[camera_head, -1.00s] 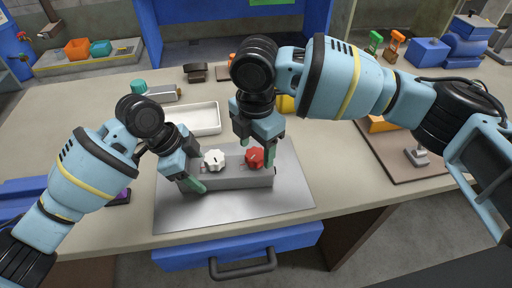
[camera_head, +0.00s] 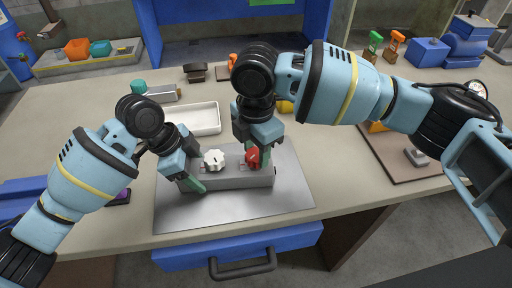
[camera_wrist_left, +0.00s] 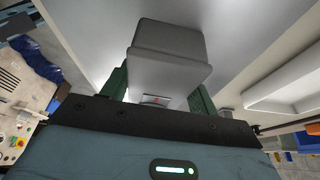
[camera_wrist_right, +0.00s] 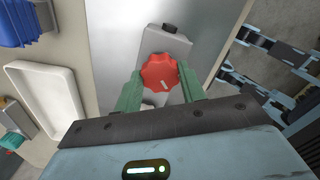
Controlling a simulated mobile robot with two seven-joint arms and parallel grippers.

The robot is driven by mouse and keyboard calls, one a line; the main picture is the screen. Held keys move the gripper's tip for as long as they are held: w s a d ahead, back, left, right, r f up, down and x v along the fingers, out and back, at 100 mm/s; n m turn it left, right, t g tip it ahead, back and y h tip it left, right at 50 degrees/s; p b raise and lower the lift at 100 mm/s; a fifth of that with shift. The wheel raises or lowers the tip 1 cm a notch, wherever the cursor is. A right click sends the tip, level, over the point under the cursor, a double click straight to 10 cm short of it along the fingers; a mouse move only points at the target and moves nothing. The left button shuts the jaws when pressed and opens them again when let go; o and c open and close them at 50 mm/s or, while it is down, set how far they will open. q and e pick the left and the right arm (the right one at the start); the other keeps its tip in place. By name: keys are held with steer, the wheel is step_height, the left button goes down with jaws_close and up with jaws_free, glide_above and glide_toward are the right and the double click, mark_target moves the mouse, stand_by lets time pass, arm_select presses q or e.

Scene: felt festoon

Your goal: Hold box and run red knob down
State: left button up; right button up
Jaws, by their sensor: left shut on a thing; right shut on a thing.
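My right gripper (camera_head: 257,153) is shut on the red knob from above. The right wrist view shows the red knob (camera_wrist_right: 160,72) between the fingertips, its white mark toward the lower right. The fingers partly hide the knob in the head view.
The metal plate (camera_head: 290,200) lies at the table's front edge, above a blue drawer (camera_head: 200,258). A white tray (camera_head: 203,118) stands behind the box. A brown board (camera_head: 400,165) lies to the right.

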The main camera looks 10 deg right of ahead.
steer(key=shift+m, duration=0.4)
steer(key=o, duration=1)
steer(key=shift+r, duration=0.1)
step_height(320, 180, up, 12)
steer(key=shift+f, duration=0.1)
step_height(320, 180, up, 6)
glide_above(256, 154)
steer(key=shift+s+d+r, duration=0.15)
steer(key=shift+d+r, duration=0.2)
steer(key=shift+d, duration=1.3)
steer(key=shift+s+d+r, duration=0.1)
steer(key=shift+d+r, duration=0.2)
steer(key=shift+d, duration=1.4)
steer(key=shift+s+d+r, duration=0.15)
steer(key=shift+d+r, duration=0.2)
steer(key=shift+d, duration=1.3)
